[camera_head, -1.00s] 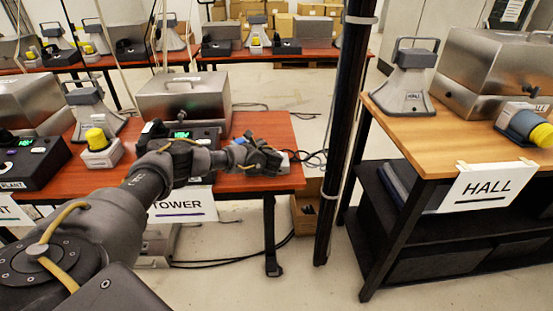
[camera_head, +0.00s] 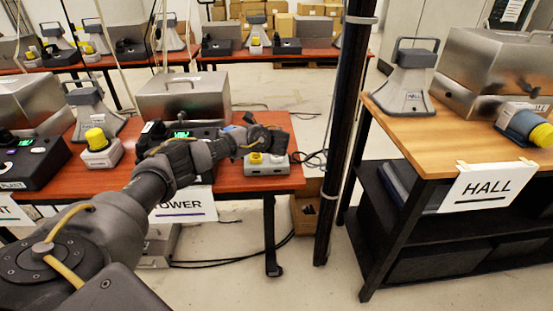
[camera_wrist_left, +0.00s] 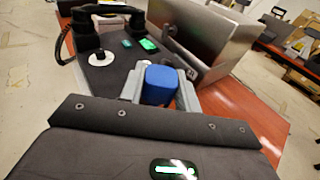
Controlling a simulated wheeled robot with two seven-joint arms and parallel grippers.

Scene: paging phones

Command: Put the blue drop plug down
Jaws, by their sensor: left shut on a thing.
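The blue drop plug (camera_wrist_left: 161,85) is between the fingers of my left gripper (camera_wrist_left: 160,92) in the left wrist view. The gripper is shut on it. In the head view the left gripper (camera_head: 264,140) is over the right part of the TOWER table (camera_head: 273,122), and a small bit of blue shows beside it. Most of the plug is hidden there by the gripper. I cannot tell the gap between plug and tabletop. My right gripper is not in view.
A grey box with a yellow part (camera_head: 267,163) sits at the TOWER table's front right. A black unit with a green display (camera_wrist_left: 125,62) and a silver case (camera_head: 182,98) stand on that table. A black post (camera_head: 346,120) rises between it and the HALL table (camera_head: 445,140).

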